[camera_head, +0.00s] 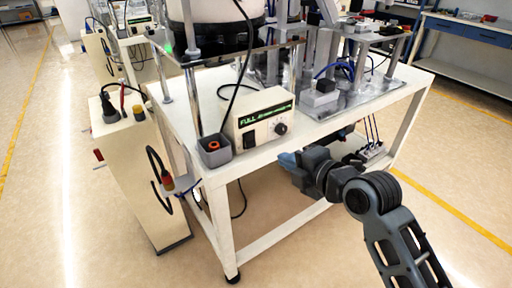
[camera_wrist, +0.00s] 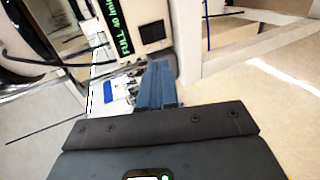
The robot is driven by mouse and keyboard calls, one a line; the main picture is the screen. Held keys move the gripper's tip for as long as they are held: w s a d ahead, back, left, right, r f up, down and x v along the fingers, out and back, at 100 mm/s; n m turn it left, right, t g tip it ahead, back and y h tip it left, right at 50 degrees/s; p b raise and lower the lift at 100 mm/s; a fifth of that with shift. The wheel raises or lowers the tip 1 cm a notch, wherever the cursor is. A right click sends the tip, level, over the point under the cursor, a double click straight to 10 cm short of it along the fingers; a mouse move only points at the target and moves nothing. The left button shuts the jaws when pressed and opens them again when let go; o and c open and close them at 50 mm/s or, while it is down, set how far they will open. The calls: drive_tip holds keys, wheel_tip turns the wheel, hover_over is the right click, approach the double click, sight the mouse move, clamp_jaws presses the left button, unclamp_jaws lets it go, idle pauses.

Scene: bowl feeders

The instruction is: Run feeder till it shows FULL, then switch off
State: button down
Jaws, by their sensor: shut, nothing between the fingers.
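The feeder's control box (camera_head: 262,118) is cream coloured and stands at the front edge of the white table. Its green display reads FULL, followed by smaller text that I cannot read for certain. Below the display are a dark rocker switch (camera_head: 249,139) and a round black knob (camera_head: 281,129). The switch position is too small to tell. In the wrist view the box (camera_wrist: 128,10) is tilted, with its display and dark switch (camera_wrist: 152,32) beyond my fingers. My gripper (camera_head: 285,160) is shut and empty, just in front of and below the box's knob side. Its blue fingers (camera_wrist: 158,80) lie together.
The feeder bowl (camera_head: 222,10) stands above the table, cut off by the top edge. A grey cup with an orange part (camera_head: 214,148) stands left of the box. A cream cabinet (camera_head: 145,180) with cables is further left. The floor in front is clear.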

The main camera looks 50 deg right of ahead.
sight(251, 144)
drive_tip(key=x, duration=1.3)
drive_tip(key=shift+w+d+f+p, duration=0.1)
drive_tip(key=shift+w+p, duration=0.15)
drive_tip(key=shift+p, duration=0.15)
drive_tip(key=shift+w, duration=0.1)
drive_tip(key=shift+w+f+b, duration=0.1)
drive_tip(key=shift+f+b, duration=0.3)
drive_tip(key=shift+b, duration=0.55)
drive_tip(key=shift+r+t, duration=0.25)
drive_tip(key=shift+t, duration=0.05)
drive_tip(key=shift+w+r, duration=0.1)
drive_tip(key=shift+r, duration=0.05)
drive_tip(key=shift+r+p, duration=0.6)
drive_tip(key=shift+r, duration=0.3)
drive_tip(key=shift+r, duration=0.1)
